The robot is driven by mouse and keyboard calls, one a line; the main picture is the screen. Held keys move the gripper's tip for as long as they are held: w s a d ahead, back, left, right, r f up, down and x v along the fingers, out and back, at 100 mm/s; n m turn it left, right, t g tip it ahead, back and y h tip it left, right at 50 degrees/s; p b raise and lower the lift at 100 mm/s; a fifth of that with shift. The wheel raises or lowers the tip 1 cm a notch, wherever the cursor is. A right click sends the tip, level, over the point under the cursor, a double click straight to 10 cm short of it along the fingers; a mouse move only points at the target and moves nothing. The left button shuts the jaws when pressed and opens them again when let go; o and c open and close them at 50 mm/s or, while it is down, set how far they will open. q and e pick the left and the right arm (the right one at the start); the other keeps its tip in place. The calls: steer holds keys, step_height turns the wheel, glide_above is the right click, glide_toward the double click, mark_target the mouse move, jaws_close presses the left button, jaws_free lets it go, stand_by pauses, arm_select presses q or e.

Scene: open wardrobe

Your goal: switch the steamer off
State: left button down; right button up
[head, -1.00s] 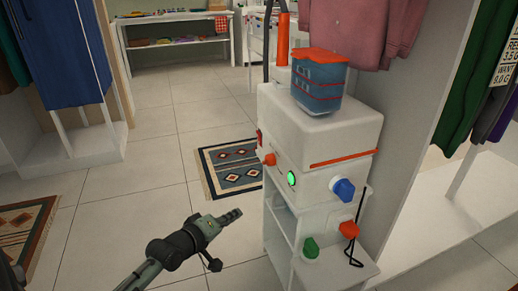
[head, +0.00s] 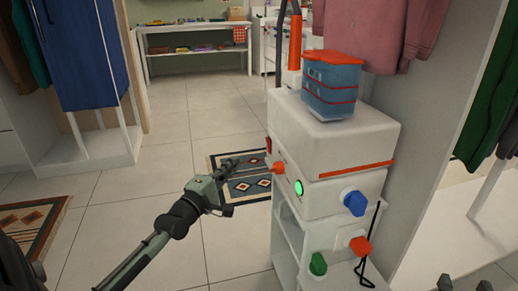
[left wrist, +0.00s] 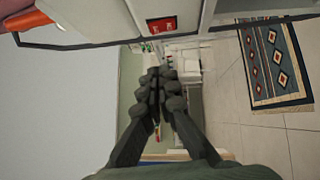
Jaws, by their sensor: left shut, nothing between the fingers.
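The steamer (head: 345,145) is a white box with a blue water tank (head: 331,85) on top. A lit green round light (head: 299,187) is on its front, with an orange knob (head: 278,167) to the left and a blue knob (head: 354,203) to the right. A red switch (head: 268,144) is on its left side and shows closer in the left wrist view (left wrist: 161,25). My left gripper (head: 262,158) is shut and empty; its fingertips (left wrist: 153,78) are near that side, contact unclear. My right gripper (head: 465,284) shows only two separated fingertips at the bottom right.
Below are a green knob (head: 318,264), an orange-red knob (head: 360,246) and a black wire hook (head: 367,270). Pink clothing (head: 408,35) hangs behind the tank. A patterned rug (head: 235,190) lies beyond my left gripper.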

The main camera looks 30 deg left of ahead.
mark_target(268, 146)
arm_select(q)
steer(key=w+d+r, duration=0.1)
steer(key=w+d, duration=0.1)
steer(key=w, duration=0.8)
steer(key=shift+w, duration=0.25)
arm_select(e)
steer(key=shift+a+r+t+y, duration=0.3)
steer(key=shift+a+r, duration=0.05)
steer(key=shift+r, duration=0.4)
steer(key=shift+a+r+t+y, duration=0.3)
steer(key=shift+r, duration=0.4)
arm_select(q)
steer(key=shift+r, duration=0.1)
steer(key=shift+w+d+m+g+p, duration=0.2)
steer(key=shift+m+g+p, duration=0.1)
steer(key=shift+p, duration=0.55)
arm_select(e)
steer(key=d+f+g+h, duration=0.1)
steer(key=d+f+g, duration=0.1)
steer(key=f, duration=0.3)
steer(key=s+d+f+g+h, duration=0.1)
steer(key=d+f+g+h, duration=0.1)
steer(key=f, duration=0.3)
steer(key=shift+s+d+g, duration=0.2)
steer(key=shift+d+g, duration=0.3)
steer(key=shift+d, duration=0.35)
